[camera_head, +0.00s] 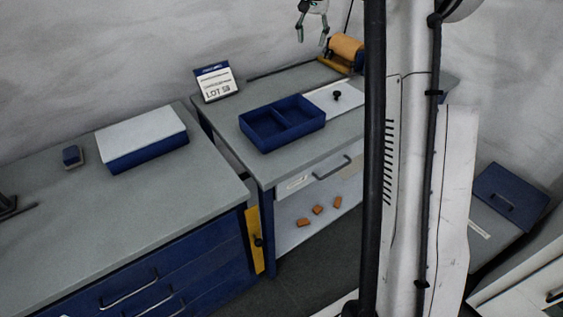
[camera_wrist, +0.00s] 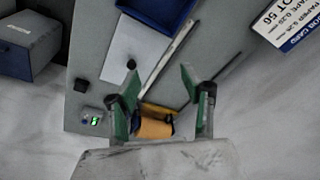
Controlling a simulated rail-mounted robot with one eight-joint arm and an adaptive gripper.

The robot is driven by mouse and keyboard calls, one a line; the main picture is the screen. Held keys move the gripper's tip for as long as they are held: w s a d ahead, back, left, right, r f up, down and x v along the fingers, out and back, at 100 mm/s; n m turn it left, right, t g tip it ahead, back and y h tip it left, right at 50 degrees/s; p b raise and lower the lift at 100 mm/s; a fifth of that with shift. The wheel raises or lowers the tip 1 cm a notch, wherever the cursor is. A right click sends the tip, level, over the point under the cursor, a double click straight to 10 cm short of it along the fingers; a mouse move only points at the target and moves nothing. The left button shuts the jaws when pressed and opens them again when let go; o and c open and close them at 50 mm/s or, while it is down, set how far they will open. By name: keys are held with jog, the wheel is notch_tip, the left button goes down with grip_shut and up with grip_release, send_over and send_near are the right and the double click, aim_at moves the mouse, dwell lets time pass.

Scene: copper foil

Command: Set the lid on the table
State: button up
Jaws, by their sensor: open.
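A flat white lid (camera_head: 325,101) with a black knob (camera_head: 336,96) lies on the grey table (camera_head: 335,138), just right of and behind an open blue two-compartment box (camera_head: 258,145). In the wrist view the lid (camera_wrist: 125,43) lies flat beside the blue box (camera_wrist: 160,8), its knob (camera_wrist: 131,64) toward my gripper. My gripper (camera_head: 312,40) is up behind the table's back edge, high and apart from the lid. In the wrist view my gripper (camera_wrist: 160,78) has its green fingers spread, with nothing between them. The box's compartments look empty.
An orange roll (camera_head: 346,48) on a stand is at the table's back edge, below my gripper. A sign card (camera_head: 216,82) stands at the back left. A white-topped blue box (camera_head: 142,133) is on the left bench (camera_head: 75,225). Orange blocks (camera_head: 317,209) lie on the lower shelf.

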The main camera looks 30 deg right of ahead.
jog(key=s+a+r+n+t, duration=0.1)
jog(key=s+a+r+n, duration=0.15)
jog(key=s+a, duration=0.7)
jog(key=s+a+r+n+t, duration=0.2)
jog(key=s+a+r, duration=0.1)
jog(key=s+a, duration=0.7)
jog(key=s+a+f+n, duration=0.1)
jog(key=s+a+f, duration=0.3)
jog(key=s, duration=0.2)
jog(key=s+a+f+n+t, duration=0.1)
jog(key=s+a+f, duration=0.2)
jog(key=s, duration=0.4)
jog(key=s+a+f+n+t, duration=0.1)
jog(key=s+a+f+n, duration=0.1)
jog(key=s+a+f, duration=0.2)
jog(key=s, duration=0.3)
jog(key=shift+a+f+y, duration=0.35)
jog(key=shift+f+y, duration=0.05)
